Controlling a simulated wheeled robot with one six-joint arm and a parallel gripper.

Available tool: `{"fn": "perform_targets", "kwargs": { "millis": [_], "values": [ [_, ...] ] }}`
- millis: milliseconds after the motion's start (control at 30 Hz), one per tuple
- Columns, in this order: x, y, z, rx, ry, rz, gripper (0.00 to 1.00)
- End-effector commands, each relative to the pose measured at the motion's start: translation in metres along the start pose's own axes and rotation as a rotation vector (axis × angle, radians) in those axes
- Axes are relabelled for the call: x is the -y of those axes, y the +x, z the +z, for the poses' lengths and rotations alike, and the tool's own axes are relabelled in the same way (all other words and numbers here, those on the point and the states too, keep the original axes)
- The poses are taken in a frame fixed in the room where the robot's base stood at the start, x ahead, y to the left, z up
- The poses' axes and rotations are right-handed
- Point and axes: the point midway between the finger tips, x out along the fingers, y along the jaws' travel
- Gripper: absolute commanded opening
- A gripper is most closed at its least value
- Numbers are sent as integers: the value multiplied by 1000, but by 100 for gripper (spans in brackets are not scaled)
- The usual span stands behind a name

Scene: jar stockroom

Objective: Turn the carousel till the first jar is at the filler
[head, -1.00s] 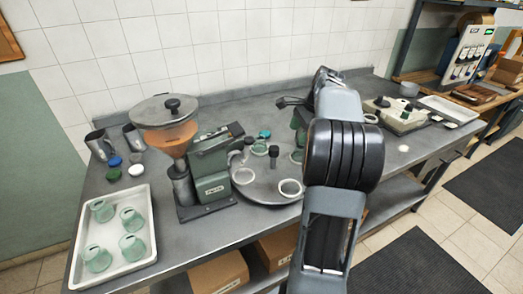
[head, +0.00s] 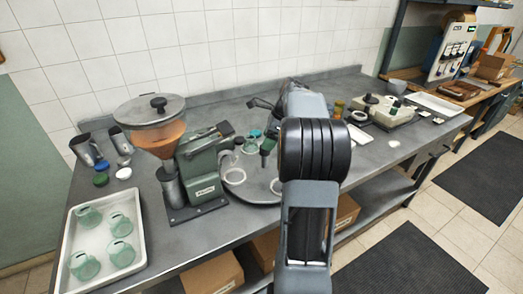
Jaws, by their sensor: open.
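The carousel (head: 252,190) is a grey round plate on the bench, partly hidden by my arm. It carries pale rings, one beside the filler (head: 233,176) and one at the front right (head: 277,187). I cannot tell which place is the first jar's. The green filler (head: 204,165) stands at its left with an orange-filled hopper (head: 160,138). The knob is mostly hidden; contact cannot be told.
A white tray (head: 64,250) with several green glass jars (head: 121,223) lies at the left. Metal cups (head: 85,150) and lids (head: 101,179) stand behind it. Amber jars (head: 338,108) and a pale device (head: 383,110) are to the right.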

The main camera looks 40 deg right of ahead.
Motion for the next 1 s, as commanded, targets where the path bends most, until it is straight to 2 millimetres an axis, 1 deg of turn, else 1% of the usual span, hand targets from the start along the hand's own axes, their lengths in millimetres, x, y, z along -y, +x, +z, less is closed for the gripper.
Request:
{"fn": "perform_targets", "kwargs": {
  "millis": [33,100,300,500,733,767,1000],
  "values": [
    [0,10,0,0,0,2,65],
    [-1,19,0,0,-1,2,65],
    [0,36,0,0,-1,0,65],
    [0,42,0,0,-1,-1,65],
    [0,43,1,0,-1,-1,65],
    [0,43,1,0,-1,-1,63],
    [0,42,1,0,-2,-1,40]
  ]
}}
